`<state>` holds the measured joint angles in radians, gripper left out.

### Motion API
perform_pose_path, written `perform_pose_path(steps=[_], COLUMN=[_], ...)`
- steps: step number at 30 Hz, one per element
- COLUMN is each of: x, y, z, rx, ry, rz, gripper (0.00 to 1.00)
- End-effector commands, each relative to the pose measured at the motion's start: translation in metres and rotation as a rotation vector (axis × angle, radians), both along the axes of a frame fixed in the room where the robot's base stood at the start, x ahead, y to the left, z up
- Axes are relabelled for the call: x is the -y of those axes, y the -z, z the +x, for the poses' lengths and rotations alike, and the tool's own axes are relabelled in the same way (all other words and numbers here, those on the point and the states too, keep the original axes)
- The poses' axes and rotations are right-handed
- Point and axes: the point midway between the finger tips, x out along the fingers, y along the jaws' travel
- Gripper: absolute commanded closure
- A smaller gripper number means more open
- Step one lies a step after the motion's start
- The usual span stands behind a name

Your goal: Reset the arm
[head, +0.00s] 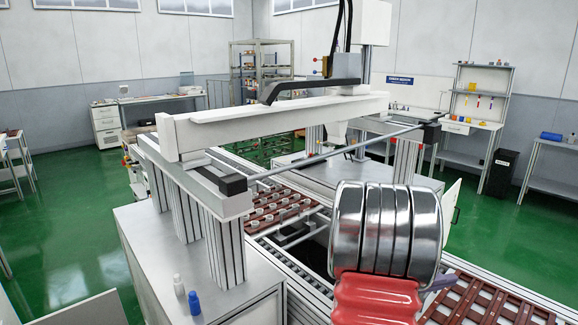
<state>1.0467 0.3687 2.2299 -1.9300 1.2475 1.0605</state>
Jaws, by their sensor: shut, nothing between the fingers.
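Part of my arm, with shiny metal rings and a red ribbed section, fills the lower right of the head view. Its gripper fingers cannot be made out; the arm hides what lies behind it. The arm stands in front of the conveyor (548,298), which carries reddish-brown trays (470,300).
A white gantry beam (280,120) spans the line on grey posts, with a thin rod (335,153) below. More brown trays (285,208) with small pale parts lie under it. Green floor is open at both sides.

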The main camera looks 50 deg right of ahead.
Motion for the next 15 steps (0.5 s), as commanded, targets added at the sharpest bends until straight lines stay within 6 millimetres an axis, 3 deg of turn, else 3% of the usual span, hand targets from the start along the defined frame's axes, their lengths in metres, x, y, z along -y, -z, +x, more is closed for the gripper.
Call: perform_pose_path(steps=[6, 15], x=[-0.054, -0.137], y=[-0.023, -0.031], z=[0.036, 0.081], rx=[0.090, 0.238], ry=[0.017, -0.011], rz=[0.084, 0.256], gripper=[1.00, 1.00])
